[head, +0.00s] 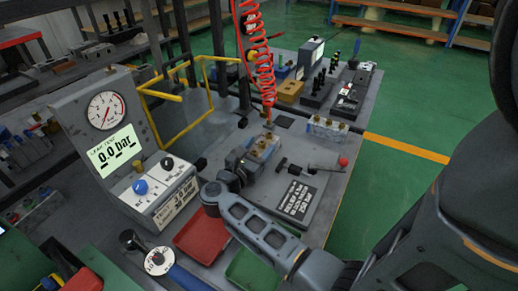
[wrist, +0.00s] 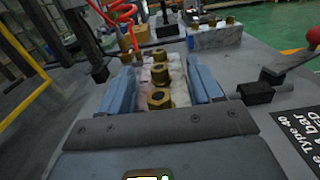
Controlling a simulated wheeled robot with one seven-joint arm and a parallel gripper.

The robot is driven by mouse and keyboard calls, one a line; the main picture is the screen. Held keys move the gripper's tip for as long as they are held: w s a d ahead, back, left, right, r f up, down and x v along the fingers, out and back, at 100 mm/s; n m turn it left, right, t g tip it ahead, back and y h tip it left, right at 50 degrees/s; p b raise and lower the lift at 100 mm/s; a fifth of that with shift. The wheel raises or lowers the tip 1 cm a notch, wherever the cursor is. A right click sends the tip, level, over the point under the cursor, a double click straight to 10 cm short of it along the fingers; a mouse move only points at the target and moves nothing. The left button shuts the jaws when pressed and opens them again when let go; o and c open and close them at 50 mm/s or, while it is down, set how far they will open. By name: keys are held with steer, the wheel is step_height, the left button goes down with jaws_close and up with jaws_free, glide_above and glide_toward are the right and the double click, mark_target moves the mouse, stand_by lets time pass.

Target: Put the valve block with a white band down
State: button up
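My gripper (wrist: 162,95) has its two blue-grey pads against both sides of a pale valve block (wrist: 178,88) with several brass fittings on top. In the head view the gripper (head: 250,160) and this block (head: 264,150) are over the grey test plate (head: 300,222), beside its clamp. I cannot tell whether the block touches the plate, and a white band cannot be made out clearly. A second pale block with brass fittings (head: 327,128) stands behind to the right; it also shows in the wrist view (wrist: 214,38).
A red coiled hose (head: 250,50) hangs just behind the held block. A clamp lever with a red knob (head: 343,161) is to the right. A gauge panel (head: 100,125) reading 0.0 bar and a yellow frame (head: 178,98) stand left. Red (head: 203,238) and green (head: 250,270) trays are in front.

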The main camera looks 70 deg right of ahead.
steer(key=o, duration=0.4)
steer(key=shift+s+a+f, duration=0.1)
steer(key=shift+s+f, duration=0.05)
steer(key=shift+f, duration=0.75)
steer(key=shift+o, duration=0.2)
steer(key=shift+r+p, duration=0.5)
steer(key=shift+p, duration=0.1)
steer(key=v, duration=0.2)
steer(key=b+v, duration=0.1)
steer(key=v, duration=0.3)
steer(key=shift+r, duration=0.3)
steer(key=shift+w+a+r+b, duration=0.2)
steer(key=shift+w+a+b, duration=0.15)
steer(key=shift+a, duration=0.3)
